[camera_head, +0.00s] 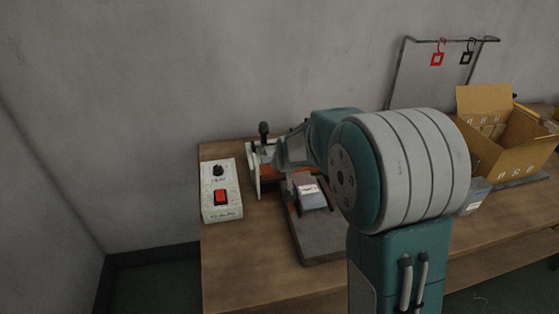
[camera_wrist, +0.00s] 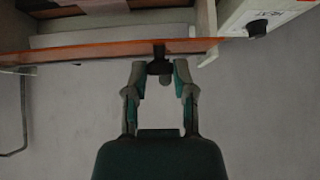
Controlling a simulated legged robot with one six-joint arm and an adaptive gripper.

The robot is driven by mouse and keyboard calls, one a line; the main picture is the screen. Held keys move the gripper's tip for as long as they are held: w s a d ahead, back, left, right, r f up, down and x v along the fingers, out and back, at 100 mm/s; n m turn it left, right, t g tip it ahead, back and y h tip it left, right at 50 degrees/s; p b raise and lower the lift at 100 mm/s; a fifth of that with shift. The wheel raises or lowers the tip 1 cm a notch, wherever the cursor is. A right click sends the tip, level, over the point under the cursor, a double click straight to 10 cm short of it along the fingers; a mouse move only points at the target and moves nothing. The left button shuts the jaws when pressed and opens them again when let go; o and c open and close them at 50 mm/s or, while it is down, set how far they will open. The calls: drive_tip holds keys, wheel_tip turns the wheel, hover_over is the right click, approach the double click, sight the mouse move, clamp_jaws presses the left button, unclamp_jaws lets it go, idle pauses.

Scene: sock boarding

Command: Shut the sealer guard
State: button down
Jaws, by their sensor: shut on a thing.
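The sealer (camera_head: 253,170) has pale side plates and stands at the back left of the table. Its orange guard (camera_head: 272,173) shows low between the plates, partly hidden by my arm. In the wrist view the guard (camera_wrist: 110,51) is a long orange strip, seen nearly edge-on, with a dark handle (camera_wrist: 159,52) at its middle. My gripper (camera_wrist: 160,70) is shut on this handle, one finger on each side. In the head view my gripper (camera_head: 284,152) is at the sealer, its fingertips hard to make out. I cannot tell the guard's exact angle.
A white control box (camera_head: 207,206) with a black dial and red switch stands left of the sealer. A grey pouch (camera_head: 314,202) lies on the dark plate (camera_head: 318,250) in front. An open carton (camera_head: 510,169) and a rack (camera_head: 423,75) with hanging tags are at the right.

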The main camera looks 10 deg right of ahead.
drive_tip(key=f+t, duration=0.1)
drive_tip(key=s+f+t, duration=0.1)
drive_tip(key=t, duration=0.1)
drive_tip(key=shift+s+f+t, duration=0.1)
drive_tip(key=shift+f+t, duration=0.1)
drive_tip(key=shift+t, duration=0.1)
drive_tip(key=shift+s+f+t, duration=0.1)
drive_tip(key=shift+f+t, duration=0.7)
drive_tip(key=shift+t, duration=0.6)
drive_tip(key=shift+c, duration=2.3)
unclamp_jaws()
drive_tip(key=shift+r, duration=0.1)
drive_tip(key=v, duration=0.7)
drive_tip(key=shift+s, duration=0.2)
